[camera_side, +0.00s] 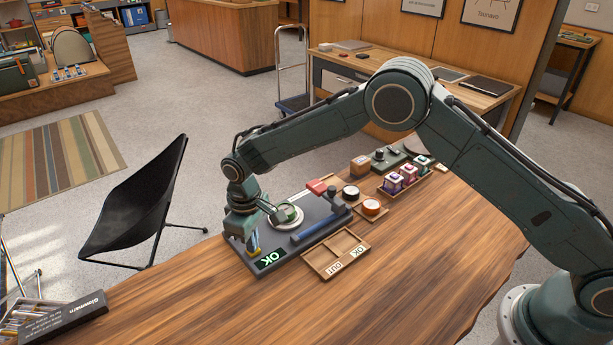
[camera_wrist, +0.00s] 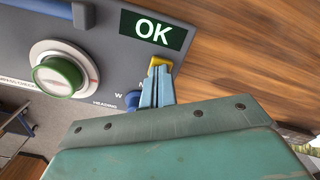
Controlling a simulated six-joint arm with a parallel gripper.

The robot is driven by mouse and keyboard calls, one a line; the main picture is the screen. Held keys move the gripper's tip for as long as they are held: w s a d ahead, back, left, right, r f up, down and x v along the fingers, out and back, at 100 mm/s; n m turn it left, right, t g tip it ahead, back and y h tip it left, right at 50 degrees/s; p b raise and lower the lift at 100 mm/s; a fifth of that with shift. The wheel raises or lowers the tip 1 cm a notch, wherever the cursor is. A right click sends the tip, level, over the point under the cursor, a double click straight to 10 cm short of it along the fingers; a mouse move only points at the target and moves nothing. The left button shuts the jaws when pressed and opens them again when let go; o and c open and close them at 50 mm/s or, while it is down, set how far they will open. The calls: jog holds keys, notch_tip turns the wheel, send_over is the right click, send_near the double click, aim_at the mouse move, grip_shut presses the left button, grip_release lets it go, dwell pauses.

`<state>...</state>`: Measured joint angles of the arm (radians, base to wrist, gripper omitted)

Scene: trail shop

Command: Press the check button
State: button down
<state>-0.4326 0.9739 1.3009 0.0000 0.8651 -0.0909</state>
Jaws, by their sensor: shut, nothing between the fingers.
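A dark grey test device (camera_side: 300,236) sits on the wooden table, with a screen (camera_side: 270,259) reading OK in light letters on green; the screen also shows in the wrist view (camera_wrist: 154,30). My gripper (camera_side: 253,251) is at the device's left end, beside the screen. In the wrist view my gripper (camera_wrist: 160,72) has its light blue fingers together and empty. A yellow piece (camera_wrist: 160,61) shows right at the fingertips; it may be the check button, mostly hidden, and I cannot tell whether they touch. A blue knob (camera_wrist: 132,100) marked HEADING is partly hidden beside the fingers.
A green round piece (camera_wrist: 58,75) sits on a pale ring on the device. A blue bar (camera_side: 318,228) and a red-ended lever (camera_side: 317,187) are near it. A two-part wooden tray (camera_side: 322,268) marked OK and OUT lies in front.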

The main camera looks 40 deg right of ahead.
jog(key=shift+s, duration=0.1)
dwell(0.6)
jog(key=shift+r, duration=1.2)
jog(key=shift+r, duration=0.1)
jog(key=shift+r, duration=2.45)
